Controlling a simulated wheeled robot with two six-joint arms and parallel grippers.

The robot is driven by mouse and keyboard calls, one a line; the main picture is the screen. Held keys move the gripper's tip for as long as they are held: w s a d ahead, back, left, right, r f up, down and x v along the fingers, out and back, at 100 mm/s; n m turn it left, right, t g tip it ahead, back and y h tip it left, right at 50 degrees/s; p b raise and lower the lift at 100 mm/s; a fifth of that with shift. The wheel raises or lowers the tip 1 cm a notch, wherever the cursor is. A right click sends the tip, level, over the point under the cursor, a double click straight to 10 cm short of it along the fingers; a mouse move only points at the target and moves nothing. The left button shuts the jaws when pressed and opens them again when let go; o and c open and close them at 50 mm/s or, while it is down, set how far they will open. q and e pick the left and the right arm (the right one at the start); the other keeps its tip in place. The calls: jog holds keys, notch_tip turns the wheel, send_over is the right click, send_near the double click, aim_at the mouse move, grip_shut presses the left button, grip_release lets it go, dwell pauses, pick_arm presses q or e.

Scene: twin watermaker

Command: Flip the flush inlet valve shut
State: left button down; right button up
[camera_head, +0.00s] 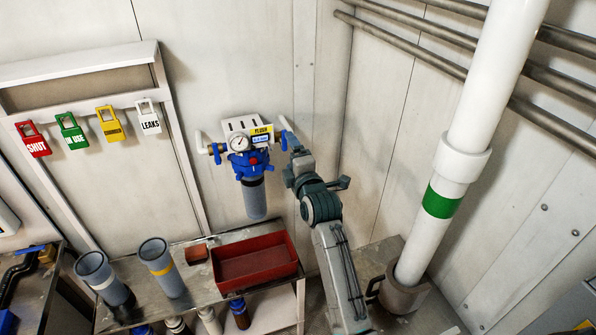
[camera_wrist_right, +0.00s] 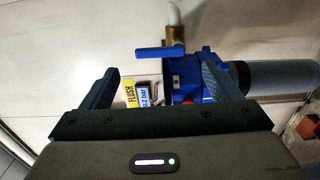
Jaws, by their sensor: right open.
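The flush filter unit (camera_head: 247,150) hangs on the back wall, with a round gauge, a yellow FLUSH label, a blue head and a grey bowl. A valve with a blue lever (camera_head: 283,141) is on its right side and another blue lever (camera_head: 217,154) on its left. My right gripper (camera_head: 289,146) is at the right valve. In the right wrist view my right gripper (camera_wrist_right: 160,68) is open, and a blue lever (camera_wrist_right: 160,53) lies ahead between the fingers, crosswise to the white pipe. Contact with it cannot be told. My left gripper is out of view.
Colored tags (camera_head: 68,130) hang from a wall rack at left. Below the filter, a bench holds a red tray (camera_head: 254,262) and two grey cups (camera_head: 160,266). A thick white pipe (camera_head: 450,165) with a green band stands right of my arm.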

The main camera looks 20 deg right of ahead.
jog(key=shift+s+b, duration=0.8)
jog(key=shift+s, duration=2.15)
